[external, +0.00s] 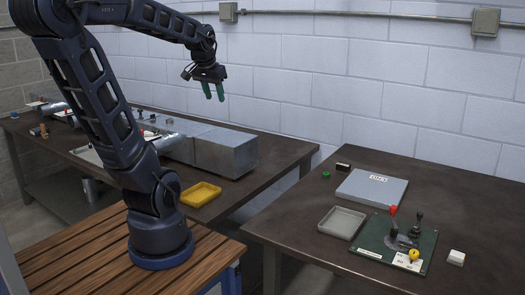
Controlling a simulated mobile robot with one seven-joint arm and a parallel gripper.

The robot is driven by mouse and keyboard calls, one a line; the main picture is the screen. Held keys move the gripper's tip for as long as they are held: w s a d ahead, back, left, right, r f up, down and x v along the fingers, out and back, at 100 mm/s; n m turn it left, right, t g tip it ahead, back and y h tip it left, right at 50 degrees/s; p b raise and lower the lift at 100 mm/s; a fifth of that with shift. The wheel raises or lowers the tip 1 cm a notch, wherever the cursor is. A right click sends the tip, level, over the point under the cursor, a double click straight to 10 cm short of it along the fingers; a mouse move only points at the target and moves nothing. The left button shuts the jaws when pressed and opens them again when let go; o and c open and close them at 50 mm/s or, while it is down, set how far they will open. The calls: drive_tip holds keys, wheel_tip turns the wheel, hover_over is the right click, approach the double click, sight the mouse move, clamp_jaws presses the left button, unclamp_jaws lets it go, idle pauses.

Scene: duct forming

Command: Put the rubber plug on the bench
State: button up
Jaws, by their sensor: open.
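My gripper (215,98) hangs high in front of the white block wall, fingers pointing down, open with nothing between them. It is above and apart from both benches. The right bench (290,225) has a dark brown top. The left bench (262,142) also has a dark top. I cannot say for sure which thing is the rubber plug. A small green round piece (326,175) and a small dark block (343,166) lie at the back left of the right bench. Several small pieces on the left bench are too small to identify.
On the right bench are a grey labelled box (372,187), a grey tray (342,222), a green board (425,251) with levers, and a white block (456,257). A yellow tray (201,194) and metal duct (225,150) sit on the left bench. A gap separates the benches.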

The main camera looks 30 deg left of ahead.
drive_tip(key=s+d+f, duration=0.1)
drive_tip(key=s+d, duration=0.1)
drive_tip(key=s, duration=0.3)
drive_tip(key=s+d+f+h, duration=0.1)
drive_tip(key=s+d, duration=0.2)
drive_tip(key=s, duration=0.1)
drive_tip(key=shift+s+f+m, duration=0.35)
drive_tip(key=shift+m, duration=0.05)
